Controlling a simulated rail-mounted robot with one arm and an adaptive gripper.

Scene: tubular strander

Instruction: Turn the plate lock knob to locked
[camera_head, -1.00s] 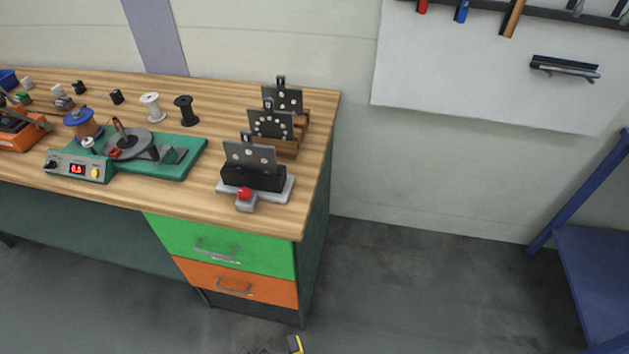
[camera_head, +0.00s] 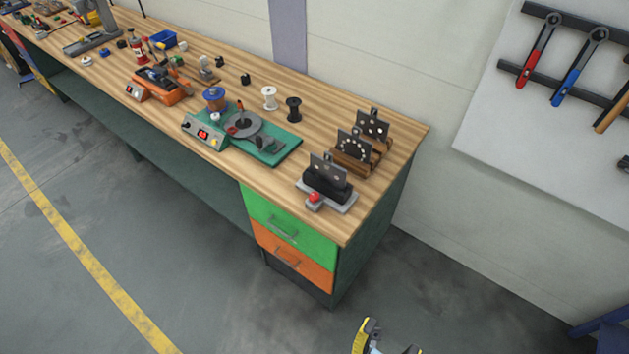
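A red knob (camera_head: 314,197) sits at the front of a light grey base (camera_head: 340,206) near the right end of the workbench. I take it for the plate lock knob; its setting is too small to read. Behind it, a black block (camera_head: 325,184) on the same base holds an upright dark plate (camera_head: 328,168) with small holes. Nothing touches the knob.
Wooden stands (camera_head: 352,164) with more dark plates stand behind the base. A green machine (camera_head: 283,148) with a round disc, a black spool (camera_head: 293,109) and a white spool (camera_head: 269,97) are to the left. Drawers (camera_head: 290,222) are below. The floor in front is clear.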

